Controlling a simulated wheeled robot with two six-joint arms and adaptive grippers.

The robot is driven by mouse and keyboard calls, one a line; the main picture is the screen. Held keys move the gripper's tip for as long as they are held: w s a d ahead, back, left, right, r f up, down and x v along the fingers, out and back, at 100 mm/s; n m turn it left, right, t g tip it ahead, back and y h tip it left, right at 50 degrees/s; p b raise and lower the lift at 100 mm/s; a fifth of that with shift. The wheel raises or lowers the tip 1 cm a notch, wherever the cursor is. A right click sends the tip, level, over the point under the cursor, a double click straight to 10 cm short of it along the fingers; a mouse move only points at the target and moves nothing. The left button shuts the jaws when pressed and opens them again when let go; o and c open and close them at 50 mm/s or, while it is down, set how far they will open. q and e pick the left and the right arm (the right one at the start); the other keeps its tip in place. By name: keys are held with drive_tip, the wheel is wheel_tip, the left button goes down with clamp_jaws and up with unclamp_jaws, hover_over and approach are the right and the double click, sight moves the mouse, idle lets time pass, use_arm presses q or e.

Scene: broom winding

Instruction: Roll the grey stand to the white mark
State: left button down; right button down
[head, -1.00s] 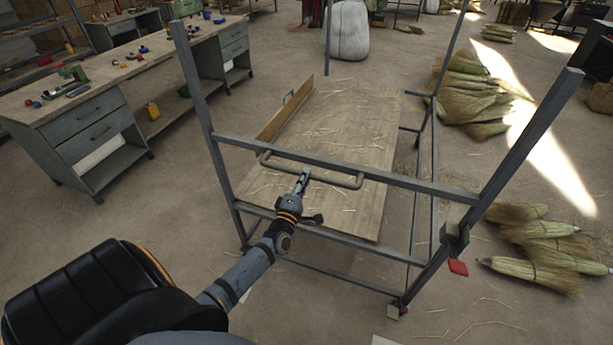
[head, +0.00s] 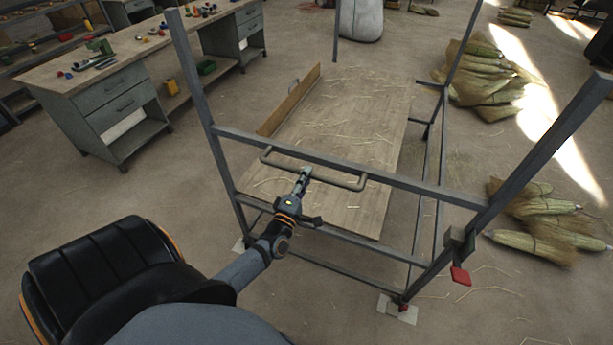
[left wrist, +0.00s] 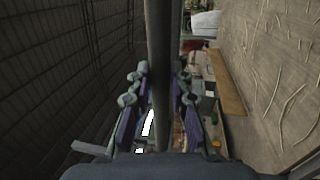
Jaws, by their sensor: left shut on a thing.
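The grey stand (head: 330,160) is a tall metal frame with a wooden shelf (head: 345,130), upright in front of me. My left gripper (head: 305,173) is shut on the bar handle (head: 340,181) on its near side. In the left wrist view the handle bar (left wrist: 164,45) runs between the fingers (left wrist: 160,95). White mark patches lie on the floor at the near feet: one at the right foot (head: 408,317), partly under it, and one at the left foot (head: 238,246), partly hidden by the post. Exact alignment is hard to tell. My right gripper is out of view.
A workbench (head: 110,65) with drawers and tools stands at the left. Broom bundles (head: 545,225) lie on the floor close to the stand's right, with a larger heap (head: 485,80) behind. A red pedal (head: 461,276) hangs off the near right post. Floor nearby has loose straw.

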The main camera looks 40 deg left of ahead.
use_arm(q)
drive_tip(key=shift+s+r, duration=0.15)
drive_tip(key=shift+r, duration=0.15)
drive_tip(key=c, duration=1.7)
unclamp_jaws()
drive_tip(key=o, duration=0.5)
drive_tip(key=shift+s, duration=0.25)
drive_tip(key=v, duration=1.2)
drive_tip(key=shift+f, duration=0.15)
